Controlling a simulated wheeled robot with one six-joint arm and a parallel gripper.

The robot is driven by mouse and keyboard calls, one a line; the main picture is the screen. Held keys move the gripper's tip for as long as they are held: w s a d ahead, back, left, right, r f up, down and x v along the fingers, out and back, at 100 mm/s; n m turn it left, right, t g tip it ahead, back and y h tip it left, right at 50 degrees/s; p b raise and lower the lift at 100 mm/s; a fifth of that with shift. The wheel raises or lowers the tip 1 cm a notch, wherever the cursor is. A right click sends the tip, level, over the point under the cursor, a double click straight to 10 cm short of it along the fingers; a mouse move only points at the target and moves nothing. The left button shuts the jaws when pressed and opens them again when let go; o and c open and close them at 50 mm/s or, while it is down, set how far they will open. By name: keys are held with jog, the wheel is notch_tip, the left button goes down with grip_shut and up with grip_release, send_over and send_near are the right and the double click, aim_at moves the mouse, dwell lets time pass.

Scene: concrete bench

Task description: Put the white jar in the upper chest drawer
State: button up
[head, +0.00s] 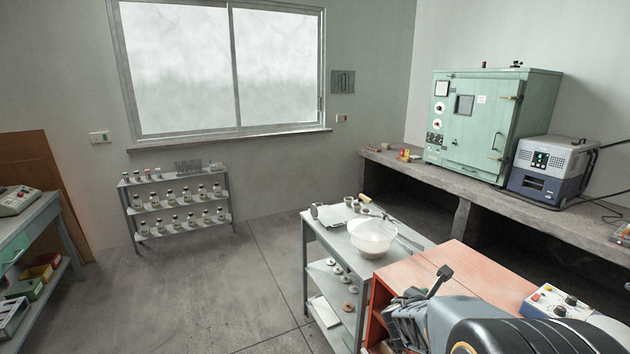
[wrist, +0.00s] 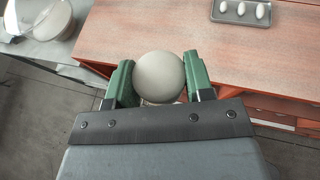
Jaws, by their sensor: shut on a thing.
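My gripper (wrist: 158,64) is shut on the white jar (wrist: 159,78), with one green finger on each side of it. Only the jar's pale round top shows in the wrist view; in the head view I cannot make it out. The jar appears over the edge of the orange chest's top (wrist: 130,30). The chest also shows in the head view (head: 460,270), partly behind my arm. Part of its drawer front (wrist: 285,105) shows at the right of the wrist view. I cannot tell whether the upper drawer is open.
A grey tray (wrist: 222,15) with white egg-shaped things lies on the chest top. A control box (head: 555,302) also stands there. A metal cart (head: 325,240) with a glass bowl (head: 373,238) stands beside the chest. A concrete bench (head: 480,192) runs behind.

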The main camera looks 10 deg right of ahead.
jog(key=w+a+f+n+t+y, duration=0.1)
jog(key=w+a+f+n+y, duration=0.1)
jog(key=a, duration=0.4)
jog(key=w+a+f+n+t+y, duration=0.1)
jog(key=w+a+n+t+y, duration=0.1)
jog(key=a, duration=0.5)
jog(key=w+a+f+n+t+y, duration=0.2)
jog(key=a+n, duration=0.1)
jog(key=a, duration=0.4)
jog(key=shift+f+y, duration=0.3)
jog(key=shift+y, duration=0.1)
